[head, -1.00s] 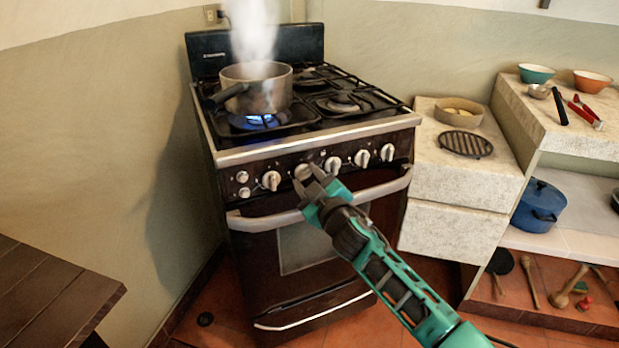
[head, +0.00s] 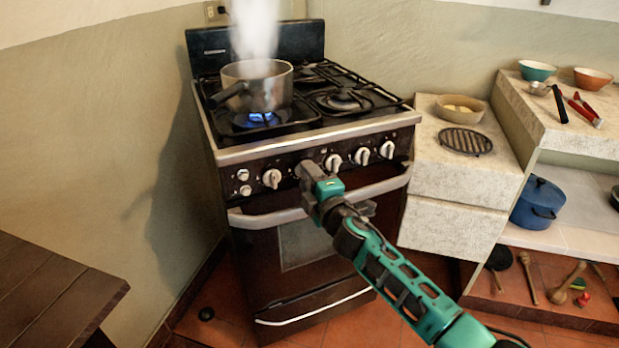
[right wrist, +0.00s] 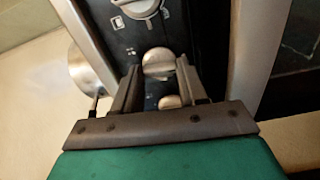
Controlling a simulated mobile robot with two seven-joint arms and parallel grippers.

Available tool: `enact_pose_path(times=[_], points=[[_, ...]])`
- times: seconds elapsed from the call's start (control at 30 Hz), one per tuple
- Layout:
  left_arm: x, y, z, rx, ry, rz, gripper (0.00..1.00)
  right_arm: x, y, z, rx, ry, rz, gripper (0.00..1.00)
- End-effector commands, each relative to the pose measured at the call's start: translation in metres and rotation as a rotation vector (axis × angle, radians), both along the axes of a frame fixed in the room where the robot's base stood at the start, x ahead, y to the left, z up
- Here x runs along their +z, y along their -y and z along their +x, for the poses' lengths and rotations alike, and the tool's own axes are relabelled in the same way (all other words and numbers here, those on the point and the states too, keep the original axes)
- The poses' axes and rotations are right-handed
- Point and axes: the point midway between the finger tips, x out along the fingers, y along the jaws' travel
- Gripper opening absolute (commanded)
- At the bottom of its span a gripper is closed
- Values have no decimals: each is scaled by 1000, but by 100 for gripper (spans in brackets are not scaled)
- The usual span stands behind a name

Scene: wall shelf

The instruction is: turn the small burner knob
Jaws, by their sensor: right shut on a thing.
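The small burner knob (right wrist: 158,62) sits on the stove's front panel and shows as a pale round knob in the right wrist view. My right gripper (right wrist: 157,75) is shut on it, with one finger on each side. In the head view my right gripper (head: 307,176) covers this knob, the second large one from the left. Other pale knobs (head: 333,163) stand to its right, and one knob (head: 272,179) to its left. My left gripper is not in view.
A steaming pot (head: 262,88) stands over a blue flame on the stove's front left burner. The oven handle (head: 262,219) runs just below the knobs. A stone counter (head: 455,180) stands to the right, and a dark wooden table (head: 50,295) at lower left.

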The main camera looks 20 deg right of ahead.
Motion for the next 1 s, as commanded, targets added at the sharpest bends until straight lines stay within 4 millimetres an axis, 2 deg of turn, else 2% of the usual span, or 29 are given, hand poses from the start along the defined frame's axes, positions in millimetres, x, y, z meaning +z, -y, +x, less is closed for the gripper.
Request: enact_pose_path(times=[0.3,0.7,0.73,1.0], points=[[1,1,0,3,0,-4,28,0,0,0,0,9,-73,12],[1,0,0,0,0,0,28,0,0,0,0,9,-77,12],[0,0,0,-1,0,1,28,0,0,0,0,9,-76,43],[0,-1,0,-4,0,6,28,0,0,0,0,9,-76,68]])
